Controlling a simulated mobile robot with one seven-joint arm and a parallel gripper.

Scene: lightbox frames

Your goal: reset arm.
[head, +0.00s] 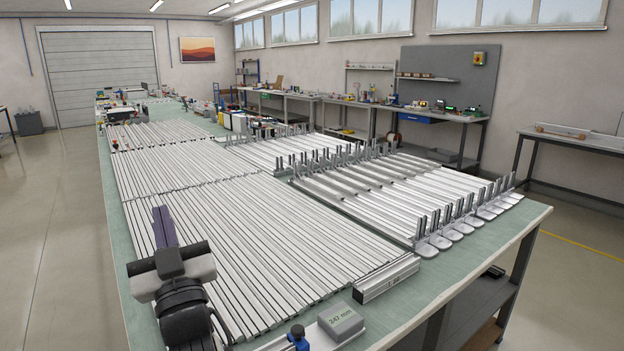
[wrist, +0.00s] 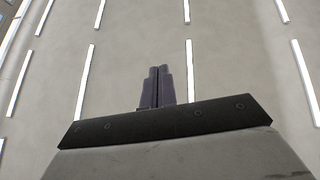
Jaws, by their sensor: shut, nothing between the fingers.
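My gripper (head: 163,226) is at the lower left in the head view, above the near left part of the workbench. Its two dark purple fingers lie together with nothing between them. In the wrist view the closed fingers (wrist: 157,87) point up the picture against a plain pale surface with bright strips, and no object is near them. My arm hides part of the bench's near left corner.
The long green workbench (head: 540,212) bears rows of silver aluminium profiles (head: 200,195) and upright metal brackets (head: 430,240). Side benches line the right wall. The floor (head: 45,240) at left is clear.

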